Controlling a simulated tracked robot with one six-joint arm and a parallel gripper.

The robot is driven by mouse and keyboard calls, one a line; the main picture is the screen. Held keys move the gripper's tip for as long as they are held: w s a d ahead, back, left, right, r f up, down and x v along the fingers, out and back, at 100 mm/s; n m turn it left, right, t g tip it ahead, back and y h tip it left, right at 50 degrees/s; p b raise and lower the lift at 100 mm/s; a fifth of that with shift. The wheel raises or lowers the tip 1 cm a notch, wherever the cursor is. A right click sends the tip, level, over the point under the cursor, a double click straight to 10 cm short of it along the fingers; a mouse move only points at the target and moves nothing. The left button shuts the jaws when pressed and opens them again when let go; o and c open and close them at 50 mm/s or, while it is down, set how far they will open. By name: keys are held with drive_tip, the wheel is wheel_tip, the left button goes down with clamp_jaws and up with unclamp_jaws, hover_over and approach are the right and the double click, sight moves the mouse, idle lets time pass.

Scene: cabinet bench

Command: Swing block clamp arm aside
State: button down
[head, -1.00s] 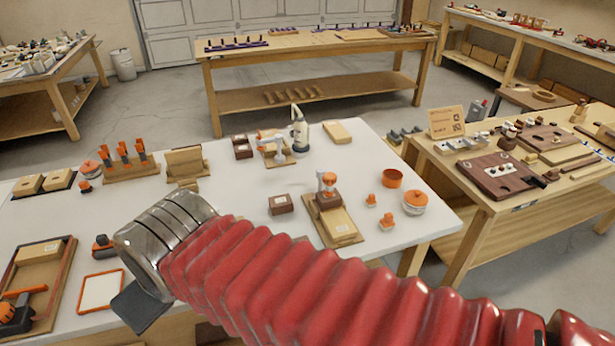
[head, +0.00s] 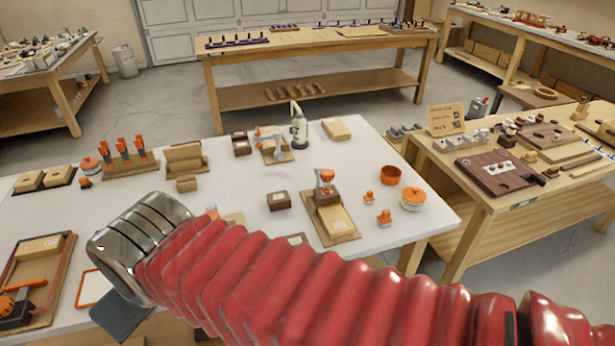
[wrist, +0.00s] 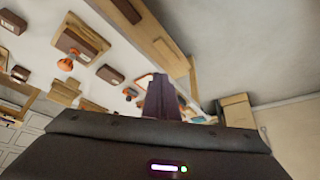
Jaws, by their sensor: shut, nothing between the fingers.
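A clamp fixture on a wooden board (head: 345,228) stands at the right of the white bench. It has a brown block (head: 325,195), a grey upright with an orange part (head: 325,177), and a pale block with a label (head: 335,219). A second fixture with a grey, orange-tipped arm (head: 268,134) stands farther back; I cannot tell which is the task's clamp. My gripper (wrist: 165,100) is shut and empty in the wrist view, its dark fingers against the bench, apparently touching nothing. In the head view my red arm hides the bench's front, and the fingers are out of sight.
A stand with orange-handled tools (head: 128,152) is at the back left. A framed tray (head: 35,275) lies at the left. Clear white surface lies at mid-bench.

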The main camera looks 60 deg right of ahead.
drive_tip(key=w+d+n+g+h, duration=0.25)
drive_tip(key=w+d, duration=0.25)
drive_tip(key=d, duration=0.6)
drive_tip(key=w+d+n+g+h, duration=0.25)
drive_tip(key=w+d, duration=0.35)
drive_tip(key=d, duration=0.6)
drive_tip(key=d+f+n+g, duration=0.1)
drive_tip(key=d+f+g, duration=0.1)
drive_tip(key=d, duration=0.7)
drive_tip(key=s+d+f+n+g+h, duration=0.1)
drive_tip(key=d+f, duration=0.3)
drive_tip(key=d, duration=0.5)
drive_tip(key=s+d+f+n+g, duration=0.1)
drive_tip(key=d+f+n+g, duration=0.1)
drive_tip(key=d, duration=0.7)
drive_tip(key=shift+s+d+f+g, duration=0.25)
drive_tip(key=shift+d+f+g, duration=0.25)
drive_tip(key=shift+g, duration=0.5)
drive_tip(key=shift+f, duration=0.2)
